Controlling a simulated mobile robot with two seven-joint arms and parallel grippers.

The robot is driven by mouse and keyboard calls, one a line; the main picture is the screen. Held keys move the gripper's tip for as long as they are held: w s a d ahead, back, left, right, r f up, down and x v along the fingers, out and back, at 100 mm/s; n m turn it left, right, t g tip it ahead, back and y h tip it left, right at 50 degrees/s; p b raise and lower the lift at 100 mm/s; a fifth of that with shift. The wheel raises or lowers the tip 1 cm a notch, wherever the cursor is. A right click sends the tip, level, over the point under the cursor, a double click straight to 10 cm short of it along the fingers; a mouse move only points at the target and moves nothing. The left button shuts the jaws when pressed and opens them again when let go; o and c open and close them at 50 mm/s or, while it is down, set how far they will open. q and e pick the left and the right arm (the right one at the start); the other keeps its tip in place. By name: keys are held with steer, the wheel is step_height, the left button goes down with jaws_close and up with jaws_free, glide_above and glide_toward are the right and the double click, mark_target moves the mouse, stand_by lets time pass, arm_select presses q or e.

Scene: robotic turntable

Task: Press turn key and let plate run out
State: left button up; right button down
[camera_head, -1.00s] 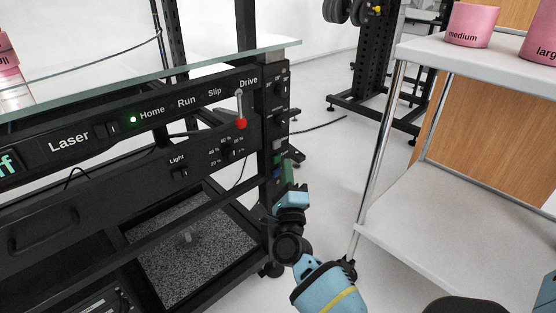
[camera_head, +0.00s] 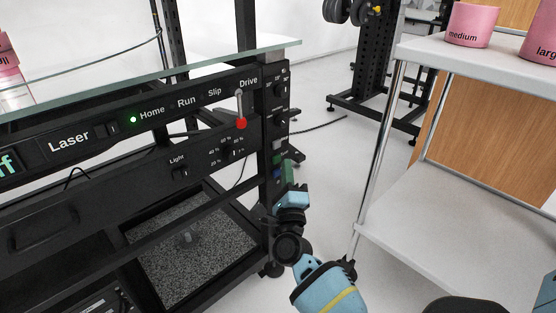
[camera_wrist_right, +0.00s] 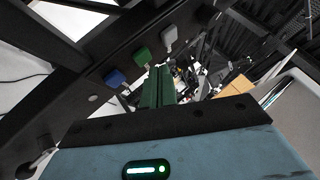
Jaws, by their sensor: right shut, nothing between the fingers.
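My right gripper (camera_head: 289,171) is at the right end post of the black control panel (camera_head: 215,118). Its green fingers are shut and empty; they also show in the right wrist view (camera_wrist_right: 158,87). In that view a blue key (camera_wrist_right: 114,77), a green key (camera_wrist_right: 141,57) and a grey key (camera_wrist_right: 170,35) stick out from a black post in a row. The fingertips are beside the blue and green keys; I cannot tell whether they touch one. A pale glass sheet (camera_head: 200,62) lies on top of the rack. My left gripper is not in view.
A Drive lever with a red knob (camera_head: 241,123) is on the panel, and a green lamp (camera_head: 133,119) glows beside Home. A white shelf cart (camera_head: 435,215) with pink containers (camera_head: 472,25) stands on the right. Bare floor lies between rack and cart.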

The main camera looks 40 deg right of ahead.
steer(key=shift+w, duration=0.15)
steer(key=shift+w, duration=0.3)
